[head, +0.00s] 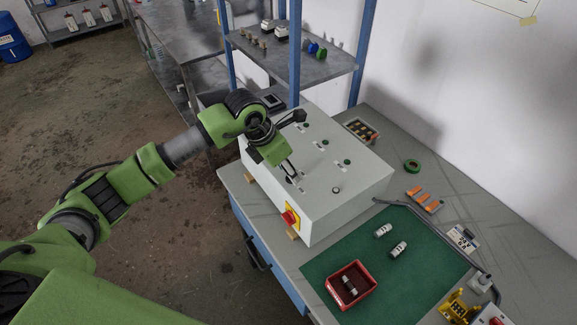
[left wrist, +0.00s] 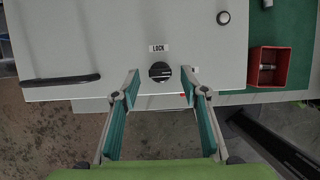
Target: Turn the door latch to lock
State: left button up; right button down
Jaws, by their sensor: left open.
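The door latch (left wrist: 160,71) is a round black knob with a small pale mark, on a light grey panel below a "LOCK" label (left wrist: 159,47). My left gripper (left wrist: 161,76) is open in the left wrist view, with one fingertip on each side of the knob. I cannot tell whether the fingers touch it. In the head view my left gripper (head: 290,172) points down at the top of the light grey box (head: 335,205). It partly hides the latch there. My right gripper is not in view.
A black bar handle (left wrist: 60,80) is left of the latch in the left wrist view. A red and yellow switch (head: 291,217) is on the box's front. A red bin (head: 351,287) sits on the green mat (head: 425,265). A blue-posted shelf (head: 340,62) stands behind.

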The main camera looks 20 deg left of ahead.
pick_arm(q)
jog(key=shift+w+d+f, duration=0.1)
jog(key=shift+w+f, duration=0.05)
jog(key=shift+f, duration=0.35)
jog(key=c, duration=1.1)
